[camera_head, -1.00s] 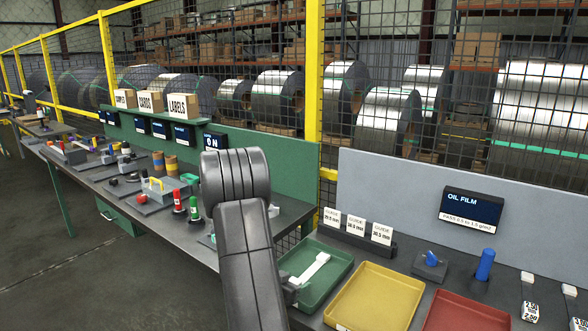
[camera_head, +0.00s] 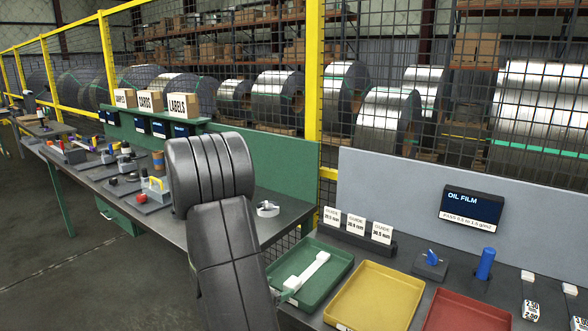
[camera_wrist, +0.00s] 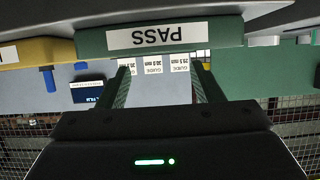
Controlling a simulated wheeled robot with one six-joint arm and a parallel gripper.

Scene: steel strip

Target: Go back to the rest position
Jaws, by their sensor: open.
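My gripper (camera_wrist: 163,90) shows in the wrist view with its two dark green fingers spread apart and nothing between them. Beyond the fingers are the guide cards and, close by, the green tray's front wall with its PASS label. The wrist picture is upside down. In the head view my dark arm rises in the middle and hides part of the left bench; the gripper is mostly hidden behind it. The green tray (camera_head: 343,262) is just right of the arm, and a white strip-like piece (camera_head: 305,271) lies in it.
A yellow tray (camera_head: 409,278) and a red tray (camera_head: 490,304) stand right of the green one. Guide cards (camera_head: 356,229), a blue cylinder (camera_head: 485,263) and an oil film display (camera_head: 472,209) are behind. The left bench (camera_head: 285,221) holds small tools. Mesh fencing stands behind.

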